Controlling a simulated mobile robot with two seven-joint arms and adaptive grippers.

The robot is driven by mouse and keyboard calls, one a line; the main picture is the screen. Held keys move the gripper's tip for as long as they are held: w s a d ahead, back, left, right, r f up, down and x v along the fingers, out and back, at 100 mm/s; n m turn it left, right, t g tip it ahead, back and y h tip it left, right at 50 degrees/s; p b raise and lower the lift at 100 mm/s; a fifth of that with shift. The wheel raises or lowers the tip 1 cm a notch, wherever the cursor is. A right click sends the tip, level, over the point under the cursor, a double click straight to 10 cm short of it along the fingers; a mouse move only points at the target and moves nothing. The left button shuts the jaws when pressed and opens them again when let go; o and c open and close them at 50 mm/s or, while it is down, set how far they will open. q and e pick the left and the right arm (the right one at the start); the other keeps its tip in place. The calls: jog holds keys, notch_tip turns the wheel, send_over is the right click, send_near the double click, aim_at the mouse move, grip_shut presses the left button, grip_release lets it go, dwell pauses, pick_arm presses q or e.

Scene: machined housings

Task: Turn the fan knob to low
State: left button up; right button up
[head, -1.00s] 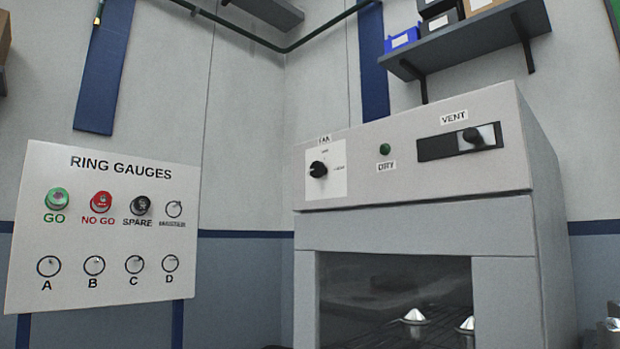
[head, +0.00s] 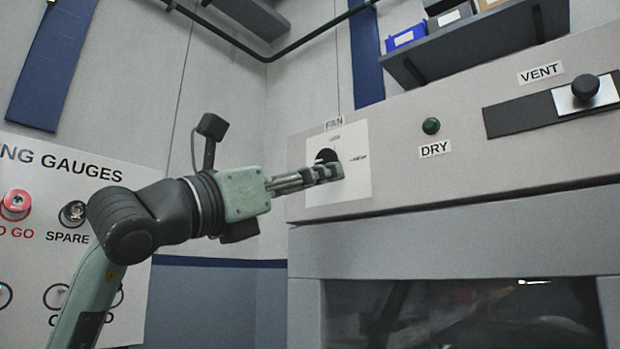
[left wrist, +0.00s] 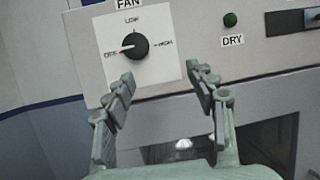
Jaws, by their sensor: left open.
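The fan knob (left wrist: 134,46) is a round black knob on a white plate (left wrist: 111,65), marked OFF at left, LOW at top and HIGH at right. In the left wrist view its pale pointer line points left, at OFF. In the head view the knob (head: 326,156) is partly hidden behind my left gripper (head: 336,173). My left gripper is open in front of the plate. In the left wrist view its fingers (left wrist: 161,88) are spread apart, below the knob in the picture, with nothing between them. My right gripper is not in view.
To the right of the knob are a green DRY button (head: 431,126) and the VENT slider (head: 585,88) on the same panel. A ring gauge board (head: 50,215) hangs at left behind my left arm. A shelf with boxes (head: 404,38) is above.

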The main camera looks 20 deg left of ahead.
aim_at(323, 161)
pick_arm(q)
jog(key=w+r, duration=0.1)
jog(key=w+r+y+p, duration=0.1)
jog(key=w+r, duration=0.1)
jog(key=w+r+n+t+y+p, duration=0.1)
jog(key=w, duration=0.1)
jog(key=shift+w+a+r, duration=0.1)
jog(key=shift+a+r, duration=0.15)
jog(key=shift+a, duration=0.1)
jog(key=shift+w+d+r, duration=0.2)
jog(key=shift+w+d, duration=0.05)
jog(key=shift+w, duration=0.4)
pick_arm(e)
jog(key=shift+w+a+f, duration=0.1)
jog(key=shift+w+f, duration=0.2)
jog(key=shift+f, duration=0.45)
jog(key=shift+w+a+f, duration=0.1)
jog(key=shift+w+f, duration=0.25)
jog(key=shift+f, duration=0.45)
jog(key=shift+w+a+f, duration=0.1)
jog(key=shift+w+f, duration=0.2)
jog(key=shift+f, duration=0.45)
pick_arm(q)
jog(key=c, duration=1.2)
jog(key=shift+o, duration=0.2)
